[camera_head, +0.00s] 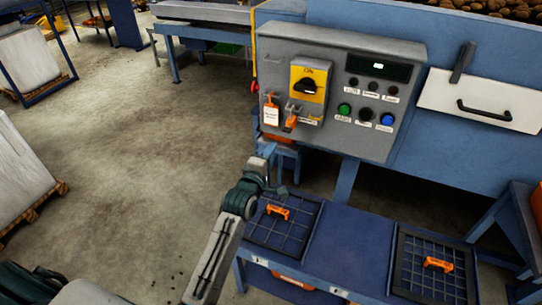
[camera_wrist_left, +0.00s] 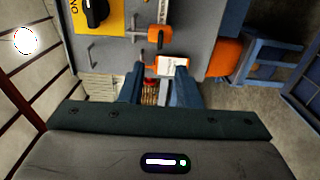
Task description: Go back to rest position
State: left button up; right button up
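My left gripper (camera_head: 272,172) is in front of the blue machine, below the grey control box (camera_head: 340,85) and above the table. In the left wrist view its two fingers (camera_wrist_left: 157,88) are apart with nothing visibly held between them. A white tag with an orange top (camera_head: 271,113) hangs on the box front. It also shows in the wrist view (camera_wrist_left: 172,66), beyond the fingertips. An orange lock-like piece (camera_head: 290,123) hangs below the yellow switch plate (camera_head: 308,80), whose black knob lies sideways. My right gripper is in neither view.
The blue table (camera_head: 350,245) bears two dark gridded trays, left (camera_head: 253,237) and right (camera_head: 400,280). Each holds an orange piece, left (camera_head: 278,212) and right (camera_head: 437,263). A white drawer front (camera_head: 480,100) is at right. Concrete floor at left is open, with wrapped pallets (camera_head: 20,180) beyond.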

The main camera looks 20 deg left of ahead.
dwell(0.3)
pick_arm(q)
jog(key=s+a+f+m+g+b, duration=0.1)
jog(key=s+f+m+g+b, duration=0.2)
jog(key=f, duration=1.4)
jog(key=s+a+f+m+g+b, duration=0.1)
jog(key=s+f+m+g, duration=0.3)
jog(key=f, duration=1.3)
jog(key=s+a+f+m+g+b, duration=0.2)
jog(key=s+f+m+g, duration=0.15)
jog(key=s+f, duration=1.5)
jog(key=s+a+f+m+g+b, duration=0.1)
jog(key=s+f+m+g, duration=0.1)
jog(key=s+f, duration=0.4)
jog(key=s+a+f+m+g+y+b, duration=0.1)
jog(key=s+f, duration=0.5)
jog(key=s, duration=0.9)
jog(key=s+a+f+m+g+b, duration=0.1)
jog(key=s+a+f+m+g, duration=0.1)
jog(key=s+f, duration=0.5)
jog(key=s+m+g, duration=0.1)
jog(key=s+m, duration=0.1)
jog(key=s, duration=0.1)
jog(key=shift+s+m, duration=0.35)
